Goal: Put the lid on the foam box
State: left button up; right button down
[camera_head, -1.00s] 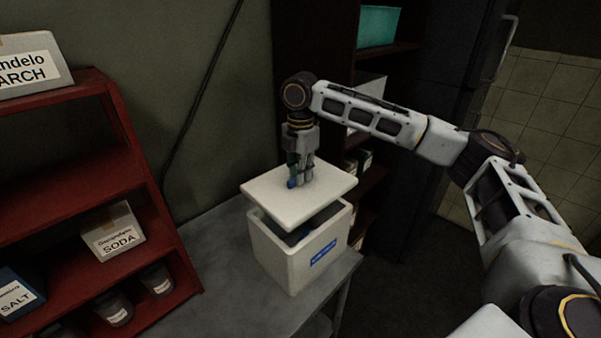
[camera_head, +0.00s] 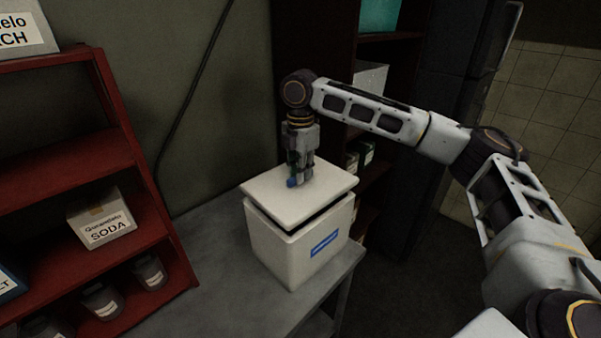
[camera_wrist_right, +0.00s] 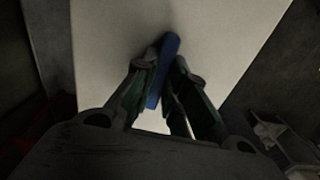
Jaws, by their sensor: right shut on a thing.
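The white foam box (camera_head: 285,248) stands on a grey table, with a blue label on its front right side. The white lid (camera_head: 325,190) is over the box opening. A dark gap shows between lid and rim along the near edges, so the lid looks slightly raised or not flush. My right gripper (camera_head: 298,182) points down at the lid's middle and is shut on the lid's blue handle. In the right wrist view the fingers (camera_wrist_right: 165,95) close around the blue handle (camera_wrist_right: 169,50), with the lid (camera_wrist_right: 105,35) below. The box's inside is hidden. My left gripper is not in view.
The grey table (camera_head: 205,265) has free room left of the box. A red shelf (camera_head: 75,165) at the left holds a SODA box (camera_head: 100,218) and several jars. A dark shelf (camera_head: 320,90) stands behind my right arm. The table's right edge is close to the box.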

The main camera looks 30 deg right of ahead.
jog(key=shift+f, duration=1.2)
jog(key=shift+p, duration=1.1)
dwell(0.4)
jog(key=shift+f+p, duration=0.4)
jog(key=shift+p, duration=0.25)
dwell(1.6)
jog(key=shift+f+p, duration=0.2)
jog(key=shift+p, duration=1.2)
dwell(1.7)
